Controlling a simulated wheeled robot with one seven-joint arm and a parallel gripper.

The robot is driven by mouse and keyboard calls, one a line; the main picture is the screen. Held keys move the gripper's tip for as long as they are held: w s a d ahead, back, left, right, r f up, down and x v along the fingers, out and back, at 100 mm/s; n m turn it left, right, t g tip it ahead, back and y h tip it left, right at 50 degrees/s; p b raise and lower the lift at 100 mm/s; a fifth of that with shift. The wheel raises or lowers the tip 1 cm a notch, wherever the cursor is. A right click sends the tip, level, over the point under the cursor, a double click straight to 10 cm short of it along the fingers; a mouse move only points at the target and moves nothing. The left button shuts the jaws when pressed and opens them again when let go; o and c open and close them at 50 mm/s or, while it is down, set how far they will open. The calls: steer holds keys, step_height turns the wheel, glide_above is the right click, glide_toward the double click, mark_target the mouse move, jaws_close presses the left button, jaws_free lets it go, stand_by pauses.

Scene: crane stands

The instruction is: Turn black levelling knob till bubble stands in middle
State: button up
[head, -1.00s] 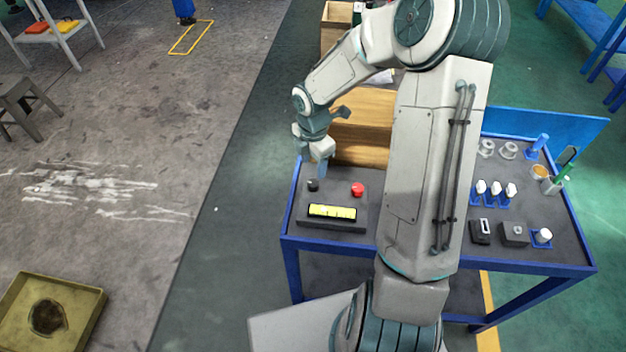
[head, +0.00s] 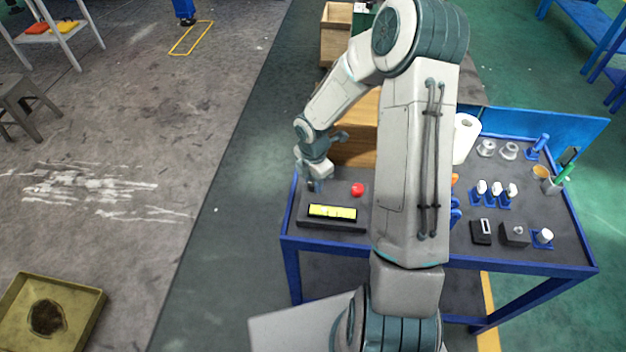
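The levelling device is a dark block (head: 345,224) at the left front of the blue-framed table. Its yellow-green vial (head: 332,212) faces up; the bubble is too small to place. A red knob (head: 357,189) stands behind the vial on the right. The black knob, seen earlier at the device's back left, is hidden now behind my gripper (head: 314,186). My gripper points down over that spot. Its fingers are small and partly hidden, so I cannot tell whether they are open or touching the knob.
A wooden box (head: 352,148) stands behind the device. On the table's right are white-topped blue holders (head: 496,194), a dark grey block (head: 514,233), a black box (head: 480,232) and a white roll (head: 466,138). Open floor lies left of the table.

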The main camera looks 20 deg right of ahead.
steer(key=shift+m, duration=0.3)
steer(key=m+b, duration=0.1)
steer(key=m, duration=0.3)
steer(key=shift+b, duration=0.35)
steer(key=m+b, duration=0.2)
steer(key=m, duration=0.3)
steer(key=m+b, duration=0.2)
steer(key=m, duration=0.3)
steer(key=shift+b, duration=0.3)
steer(key=m+b, duration=0.2)
steer(key=m, duration=0.2)
steer(key=shift+m, duration=0.4)
steer(key=shift+r+m, duration=0.1)
steer(key=shift+m, duration=0.2)
steer(key=o, duration=1)
